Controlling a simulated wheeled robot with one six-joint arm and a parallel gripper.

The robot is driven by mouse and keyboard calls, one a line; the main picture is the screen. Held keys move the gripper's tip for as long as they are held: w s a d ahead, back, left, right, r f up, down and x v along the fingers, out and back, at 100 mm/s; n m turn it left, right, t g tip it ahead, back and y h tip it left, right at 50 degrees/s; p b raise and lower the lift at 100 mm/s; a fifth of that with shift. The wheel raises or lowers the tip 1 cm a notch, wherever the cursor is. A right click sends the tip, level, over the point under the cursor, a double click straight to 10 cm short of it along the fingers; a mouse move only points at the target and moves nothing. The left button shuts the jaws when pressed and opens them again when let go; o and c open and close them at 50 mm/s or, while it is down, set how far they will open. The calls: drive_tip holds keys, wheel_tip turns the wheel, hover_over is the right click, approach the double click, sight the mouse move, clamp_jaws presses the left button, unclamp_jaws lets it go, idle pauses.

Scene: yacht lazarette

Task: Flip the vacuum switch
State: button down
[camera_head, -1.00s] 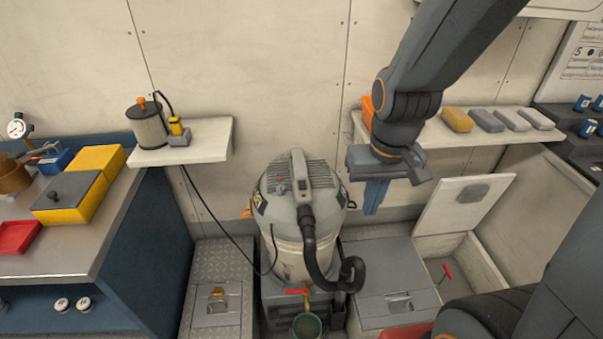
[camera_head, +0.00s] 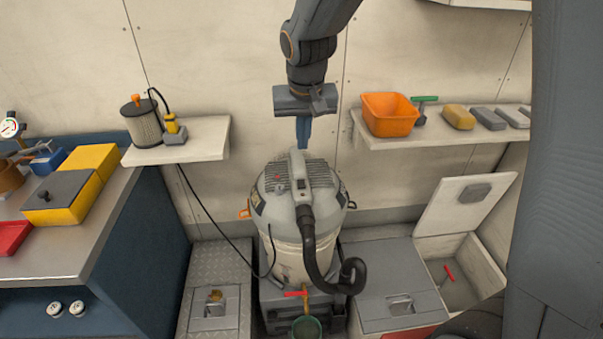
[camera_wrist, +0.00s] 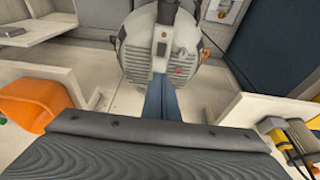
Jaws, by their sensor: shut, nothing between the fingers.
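The vacuum (camera_head: 296,215) is a grey and cream drum with a ribbed grey lid and a black hose at its front. It stands upright at the middle of the head view and shows at the top of the wrist view (camera_wrist: 135,55). A small dark switch (camera_head: 301,186) sits on the lid's central ridge, and a small red spot (camera_head: 280,191) lies to its left. My gripper (camera_head: 303,146) points down above the rear of the lid, its blue fingers shut and empty. In the wrist view the fingertips (camera_wrist: 161,78) overlap the lid's edge; contact cannot be told.
A shelf (camera_head: 440,137) at right holds an orange bin (camera_head: 389,114) and several blocks. A shelf (camera_head: 207,140) at left holds a canister (camera_head: 145,121). A workbench (camera_head: 65,240) stands far left. An open locker (camera_head: 460,260) lies to the right. A black cord runs to the left shelf.

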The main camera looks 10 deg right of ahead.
sight(302, 184)
drive_tip(key=p+x, duration=0.1)
drive_tip(key=x, duration=0.3)
drive_tip(key=p+x, duration=0.1)
drive_tip(key=x, duration=0.3)
drive_tip(key=s+x, duration=0.1)
drive_tip(key=x, duration=0.4)
drive_tip(key=shift+f+p, duration=0.25)
drive_tip(key=shift+p, duration=0.15)
drive_tip(key=shift+f, duration=0.15)
drive_tip(key=shift+w+f+b, duration=0.1)
drive_tip(key=shift+w+b, duration=0.05)
drive_tip(key=shift+b, duration=0.2)
drive_tip(key=shift+s+b, duration=0.3)
drive_tip(key=shift+s, duration=0.6)
drive_tip(key=shift+r, duration=0.2)
